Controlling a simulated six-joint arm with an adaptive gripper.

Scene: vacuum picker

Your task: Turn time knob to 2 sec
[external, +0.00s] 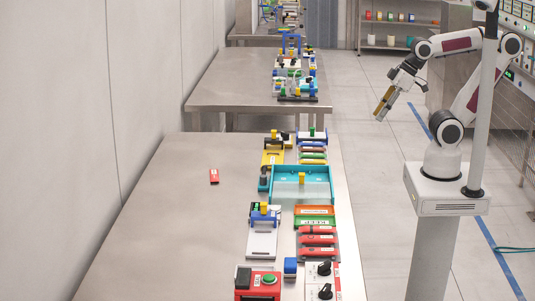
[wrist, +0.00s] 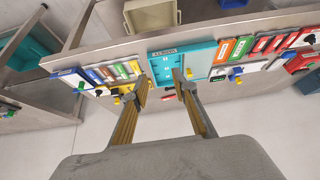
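Two black knobs sit on a white panel (external: 313,283) at the near right end of the row of devices on the table. The upper knob (external: 324,268) and the lower knob (external: 325,291) are both in the external view. Their labels are too small to read, so I cannot tell which is the time knob or its setting. My gripper (external: 383,105) hangs in the air right of the table, well away from the knobs. In the wrist view my gripper (wrist: 162,88) has its two yellowish fingers apart with nothing between them.
A teal tray (external: 300,178) stands mid-row. A red box with a green button (external: 267,280) and a small blue block (external: 290,267) stand left of the knob panel. Red bars (external: 317,240) lie behind it. The table's left side is clear apart from a small red block (external: 214,177).

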